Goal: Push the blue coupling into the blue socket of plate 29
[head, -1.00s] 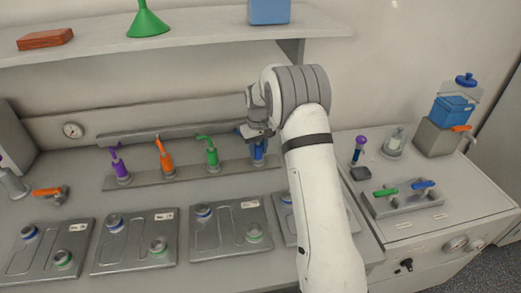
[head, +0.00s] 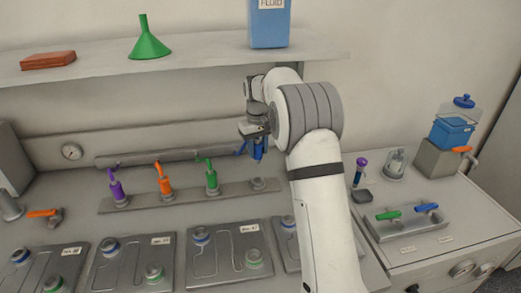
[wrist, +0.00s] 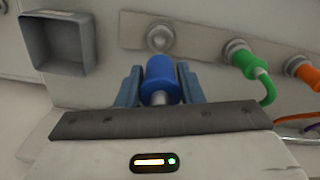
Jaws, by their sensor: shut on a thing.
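My gripper (head: 256,146) is shut on the blue coupling (head: 259,151) and holds it above the coupling rack (head: 236,188). In the wrist view the blue coupling (wrist: 160,72) sits between the blue fingers (wrist: 159,88). Several grey plates lie along the bench front, each visible one with a blue-ringed socket at its upper left: the left plate (head: 48,268), the second plate (head: 128,268), the third plate (head: 225,262) and the fourth plate (head: 291,258), partly hidden by my arm. Their labels are too small to read surely, so I cannot tell which is plate 29.
Purple (head: 118,190), orange (head: 165,185) and green (head: 211,180) couplings stand on the rack. The rack's right stud (head: 258,184) is empty. A shelf (head: 200,62) hangs above. Right of my arm is a block with green and blue handles (head: 427,207).

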